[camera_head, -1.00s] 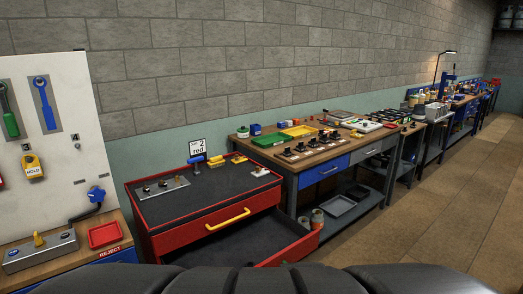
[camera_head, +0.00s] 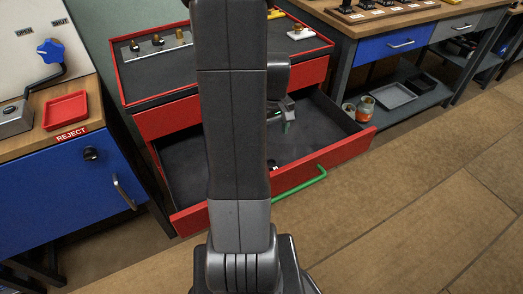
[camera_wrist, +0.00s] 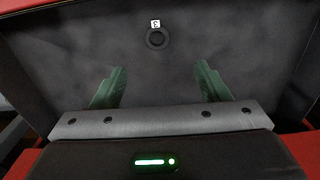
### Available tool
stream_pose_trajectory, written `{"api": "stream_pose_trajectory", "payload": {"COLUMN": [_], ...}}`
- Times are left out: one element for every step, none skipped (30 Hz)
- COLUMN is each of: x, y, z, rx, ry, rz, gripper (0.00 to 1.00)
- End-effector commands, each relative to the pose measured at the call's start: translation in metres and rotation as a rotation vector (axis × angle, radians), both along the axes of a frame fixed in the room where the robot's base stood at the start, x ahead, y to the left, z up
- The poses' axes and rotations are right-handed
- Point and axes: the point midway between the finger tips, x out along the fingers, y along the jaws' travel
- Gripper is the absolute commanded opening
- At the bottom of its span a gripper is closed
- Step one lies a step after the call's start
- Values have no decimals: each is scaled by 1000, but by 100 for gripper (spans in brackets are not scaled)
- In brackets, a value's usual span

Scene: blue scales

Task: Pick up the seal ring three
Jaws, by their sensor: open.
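A small black ring (camera_wrist: 157,39) with a white tag marked 3 lies on the grey floor of the open drawer in the wrist view. It sits beyond my fingertips, roughly centred between them. My gripper (camera_wrist: 160,67) is open, with two green fingers apart and nothing between them. In the head view my gripper (camera_head: 287,120) hangs over the open drawer, partly hidden by my arm. A small dark and white spot (camera_head: 274,165) on the drawer floor there looks like the ring, but it is too small to be sure.
The red drawer (camera_head: 325,157) has raised walls and a green front handle (camera_head: 300,184). The red-rimmed cabinet top (camera_head: 125,75) holds a plate of small parts. A red reject tray (camera_head: 66,110) is at left. Jars (camera_head: 365,108) and a grey tray (camera_head: 392,96) sit on the right shelf.

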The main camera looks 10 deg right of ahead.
Motion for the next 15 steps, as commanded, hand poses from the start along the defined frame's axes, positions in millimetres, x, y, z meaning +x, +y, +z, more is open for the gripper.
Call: {"api": "stream_pose_trajectory", "payload": {"x": [3,4,5,5,5,5,5,4,4,4,4,4,4,4,4], "y": [-1,-2,-2,-2,-2,-2,-2,-2,-2,-2,-2,-2,-2,-2,-2], "z": [-8,-9,-12,-16,-20,-26,-32,-38,-47,-53,-59,-67,-72,-77,-82], "rx": [1,0,1,1,1,1,1,1,1,1,1,1,1,1,1], "ry": [1,2,3,4,6,6,6,7,8,7,8,7,7,7,4], "rz": [4,7,8,9,9,9,9,9,9,9,9,9,8,8,8], "gripper": [69,69,69,69,69,69,69,69,69,69,69,69,69,69,69]}}
